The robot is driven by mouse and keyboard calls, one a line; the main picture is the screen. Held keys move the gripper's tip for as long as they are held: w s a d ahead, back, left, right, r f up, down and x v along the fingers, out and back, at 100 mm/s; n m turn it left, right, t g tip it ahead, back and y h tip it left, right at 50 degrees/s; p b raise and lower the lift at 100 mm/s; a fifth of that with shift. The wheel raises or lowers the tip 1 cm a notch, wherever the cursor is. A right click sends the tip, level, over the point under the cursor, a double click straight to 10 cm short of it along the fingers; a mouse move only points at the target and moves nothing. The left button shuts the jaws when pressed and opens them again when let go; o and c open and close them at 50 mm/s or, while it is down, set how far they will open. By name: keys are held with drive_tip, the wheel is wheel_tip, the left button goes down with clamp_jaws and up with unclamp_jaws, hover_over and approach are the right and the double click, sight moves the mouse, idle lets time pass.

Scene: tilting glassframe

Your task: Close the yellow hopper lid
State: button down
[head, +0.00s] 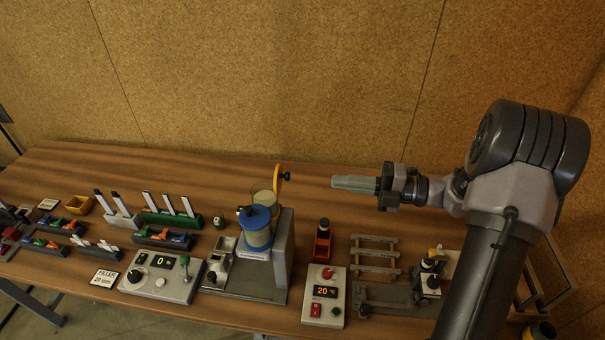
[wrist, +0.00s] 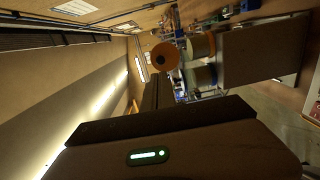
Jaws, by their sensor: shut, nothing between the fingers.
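The yellow hopper lid (head: 278,184) stands open, upright at the right rim of the pale hopper (head: 263,198), with a black knob on its right face. The hopper sits at the top of the filler machine, behind a blue-capped cylinder (head: 257,231). My gripper (head: 334,183) is shut and empty. It points left, to the right of the lid and apart from it, at about the knob's height. In the wrist view the lid (wrist: 165,56) shows as an orange disc with a dark knob, just beyond the fingertips (wrist: 158,77).
The filler's grey column (head: 284,252) stands right of the hopper. A control box (head: 160,275) reading 0 and a 20 °C box (head: 324,297) stand in front. A grey rack (head: 375,260) lies to the right. The table behind the hopper is clear.

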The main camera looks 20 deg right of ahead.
drive_tip(key=x, duration=0.9)
drive_tip(key=shift+a+b, duration=0.25)
drive_tip(key=shift+b, duration=0.2)
drive_tip(key=shift+w+d, duration=0.1)
drive_tip(key=shift+w, duration=0.05)
